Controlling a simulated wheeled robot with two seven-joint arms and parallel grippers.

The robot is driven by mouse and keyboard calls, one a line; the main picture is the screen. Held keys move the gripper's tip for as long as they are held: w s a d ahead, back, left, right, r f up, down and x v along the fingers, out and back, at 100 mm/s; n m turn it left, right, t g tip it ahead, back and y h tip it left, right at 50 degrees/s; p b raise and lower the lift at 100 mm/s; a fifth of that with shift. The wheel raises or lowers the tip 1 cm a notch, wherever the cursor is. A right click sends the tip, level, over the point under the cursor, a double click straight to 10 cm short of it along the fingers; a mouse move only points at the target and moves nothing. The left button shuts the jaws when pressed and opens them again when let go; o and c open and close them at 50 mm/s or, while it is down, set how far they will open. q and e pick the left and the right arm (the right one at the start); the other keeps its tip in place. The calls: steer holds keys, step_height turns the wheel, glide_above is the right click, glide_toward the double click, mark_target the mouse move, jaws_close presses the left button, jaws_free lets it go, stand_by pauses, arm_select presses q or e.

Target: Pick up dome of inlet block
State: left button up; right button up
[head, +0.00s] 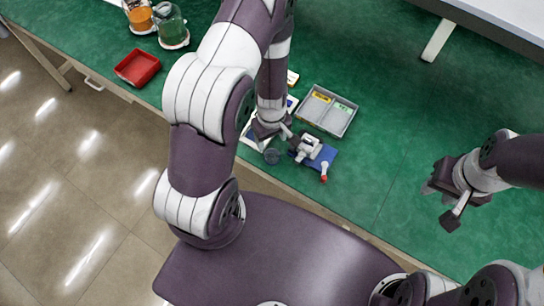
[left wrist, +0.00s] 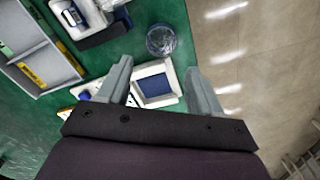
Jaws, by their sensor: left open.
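A small clear round piece (head: 271,156), which looks like the dome, sits on the green table near its front edge. It also shows in the left wrist view (left wrist: 161,39), just beyond my fingertips. My left gripper (head: 274,138) is open and empty, close to the clear piece. In the left wrist view its fingers (left wrist: 159,66) are spread over a white device with a dark blue panel (left wrist: 155,85). My right gripper (head: 446,202) is open and empty at the right.
A grey divided tray (head: 343,122) with yellow and green labels lies behind the block. The table between the block and my right gripper is clear.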

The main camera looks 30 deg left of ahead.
mark_target(273, 155)
arm_select(q)
step_height(273, 155, down, 3)
steer(key=shift+f+b, duration=0.2)
steer(key=shift+b, duration=0.2)
steer(key=f, duration=0.1)
steer(key=f+b, duration=0.1)
steer(key=f, duration=0.1)
steer(key=f+b, duration=0.1)
steer(key=shift+s+d+f, duration=0.35)
steer(key=shift+d, duration=0.05)
steer(key=shift+f, duration=0.25)
steer(key=c, duration=0.8)
arm_select(e)
step_height(273, 155, down, 4)
steer(key=shift+w+f, duration=0.1)
